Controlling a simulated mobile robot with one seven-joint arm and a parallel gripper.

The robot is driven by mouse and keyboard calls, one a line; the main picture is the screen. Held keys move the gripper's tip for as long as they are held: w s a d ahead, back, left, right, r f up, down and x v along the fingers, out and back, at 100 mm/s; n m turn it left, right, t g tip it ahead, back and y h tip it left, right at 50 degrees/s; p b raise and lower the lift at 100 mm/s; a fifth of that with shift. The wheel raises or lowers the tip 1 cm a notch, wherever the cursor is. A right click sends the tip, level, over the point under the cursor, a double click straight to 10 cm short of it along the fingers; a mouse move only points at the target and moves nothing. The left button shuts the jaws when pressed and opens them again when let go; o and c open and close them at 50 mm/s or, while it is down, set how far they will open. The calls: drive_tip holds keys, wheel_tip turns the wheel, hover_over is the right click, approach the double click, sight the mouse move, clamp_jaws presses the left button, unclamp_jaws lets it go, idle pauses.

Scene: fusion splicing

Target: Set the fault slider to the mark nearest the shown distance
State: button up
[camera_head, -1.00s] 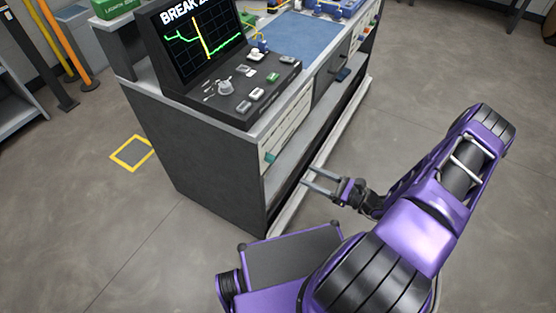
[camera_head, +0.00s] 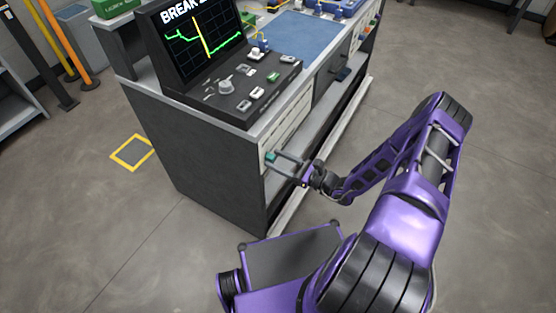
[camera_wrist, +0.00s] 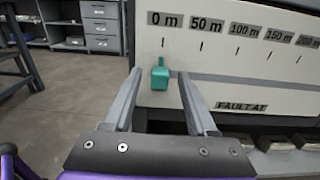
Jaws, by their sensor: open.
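The teal slider knob (camera_wrist: 160,76) stands below the 0 m mark on a white panel (camera_wrist: 225,87), whose marks 0 m, 50 m, 100 m and 150 m read clearly, with a further one at the right edge. A FAULT AT label (camera_wrist: 241,106) is under the slot. My gripper (camera_wrist: 159,82) is open, with one finger on each side of the knob; I cannot tell whether either touches it. In the head view, the knob (camera_head: 271,156) is at the bench side, by my gripper (camera_head: 277,163). The screen (camera_head: 197,38) shows BREAK and a trace; its distance is cut off.
A sloped control panel (camera_head: 240,90) with switches and a dial sits on the bench top above the slider. A blue mat (camera_head: 300,33) lies farther back. A dark open shelf space is below the slider panel. The floor to the right is clear.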

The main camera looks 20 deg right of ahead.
clamp_jaws()
idle(1.3)
